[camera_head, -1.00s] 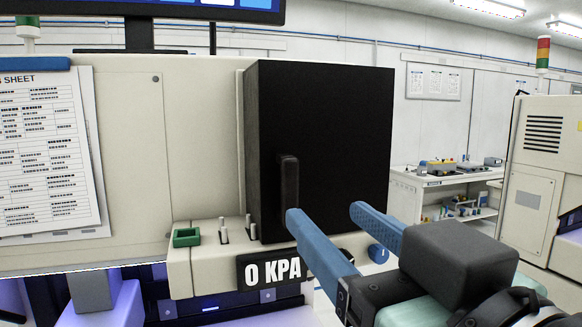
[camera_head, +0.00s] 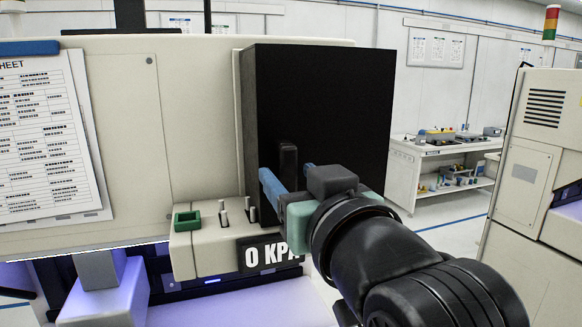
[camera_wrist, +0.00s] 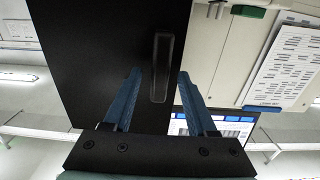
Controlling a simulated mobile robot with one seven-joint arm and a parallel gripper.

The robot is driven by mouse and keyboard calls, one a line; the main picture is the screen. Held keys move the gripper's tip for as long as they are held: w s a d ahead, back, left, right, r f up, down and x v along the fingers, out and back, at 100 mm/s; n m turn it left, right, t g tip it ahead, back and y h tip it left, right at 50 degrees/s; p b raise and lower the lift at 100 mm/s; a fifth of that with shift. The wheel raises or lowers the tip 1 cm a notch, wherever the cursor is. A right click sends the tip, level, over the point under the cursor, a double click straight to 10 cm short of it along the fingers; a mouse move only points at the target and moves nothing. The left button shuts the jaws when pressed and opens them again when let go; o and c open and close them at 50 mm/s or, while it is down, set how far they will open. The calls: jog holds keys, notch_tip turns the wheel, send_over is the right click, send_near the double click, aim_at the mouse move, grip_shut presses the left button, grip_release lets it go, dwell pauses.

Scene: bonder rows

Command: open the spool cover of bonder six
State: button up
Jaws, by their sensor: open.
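The spool cover (camera_head: 325,105) is a tall black box on the right end of the cream machine, and it looks closed. It fills the upper left of the wrist view (camera_wrist: 85,50). Its upright black handle (camera_head: 288,158) shows between my fingers in the wrist view (camera_wrist: 162,65). My gripper (camera_head: 287,172) is open, its blue fingers on either side of the handle, with a gap on each side. I cannot tell how deep the handle sits between them. My wrist hides the cover's lower right part.
Below the cover is a cream ledge (camera_head: 205,250) with a green square part (camera_head: 187,221), several small pegs and a partly hidden "0 KPA" sign (camera_head: 265,254). A printed sheet (camera_head: 45,140) hangs at left. A white bench (camera_head: 405,175) and another machine (camera_head: 535,150) stand at right.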

jog(key=shift+w, duration=0.2)
jog(key=shift+c, duration=0.3)
grip_shut()
dwell(1.1)
